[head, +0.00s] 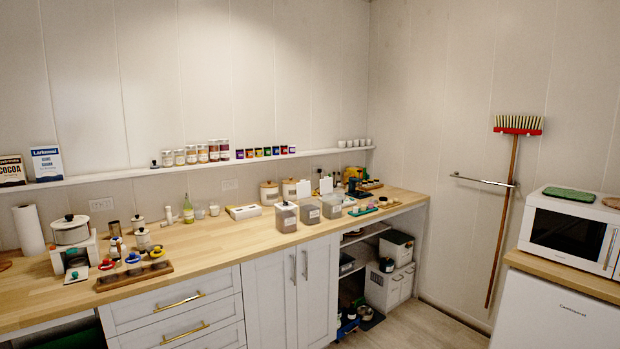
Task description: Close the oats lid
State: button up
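Three clear square canisters stand in a row near the counter's front edge: the left canister (286,221), the middle canister (309,217) and the right canister (331,211). Each has a label too small to read, so I cannot tell which holds oats. The left one has a lid with a dark knob on top. I cannot tell clearly how the lids of the other two sit. Two white canisters with wooden lids, a left one (269,196) and a right one (289,193), stand behind against the wall. My gripper is not in view.
The wooden counter (215,238) is clear left of the canisters. A wooden tray (135,280) with colourful-topped items lies at the front left. A green tray (362,211) lies right of the canisters. A narrow wall shelf (110,175) holds jars and boxes. The floor (415,325) is open.

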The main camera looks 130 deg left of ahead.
aim_at(327, 184)
jog(key=u, duration=3.65)
jog(key=i+l, duration=0.1)
jog(key=l+u, duration=0.05)
